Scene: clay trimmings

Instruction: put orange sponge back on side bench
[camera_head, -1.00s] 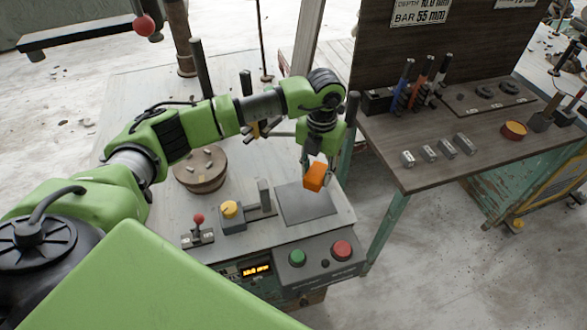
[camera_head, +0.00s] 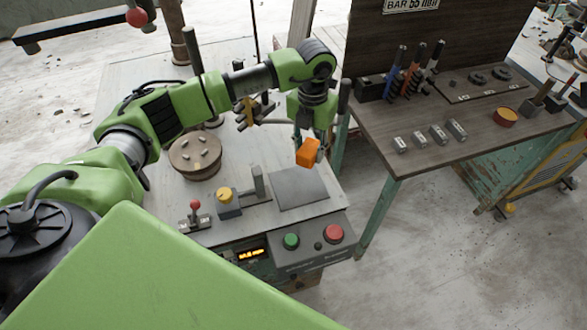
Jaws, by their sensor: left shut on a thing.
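The orange sponge (camera_head: 308,152) is a small orange block. It is held in the air above the machine table, over the back of the grey square plate (camera_head: 299,188). My left gripper (camera_head: 308,140) is shut on the sponge, pointing downward, with the sponge hanging slightly tilted between its fingers. The side bench (camera_head: 440,162) is the dark wooden-topped bench on the right, a short way right of the sponge. My right gripper does not show.
On the bench are several small metal blocks (camera_head: 437,133), a round orange-topped tin (camera_head: 506,117), upright tools (camera_head: 412,75) and a dark back panel (camera_head: 450,40). The machine has a round wooden disc (camera_head: 195,153) and a red button (camera_head: 333,233).

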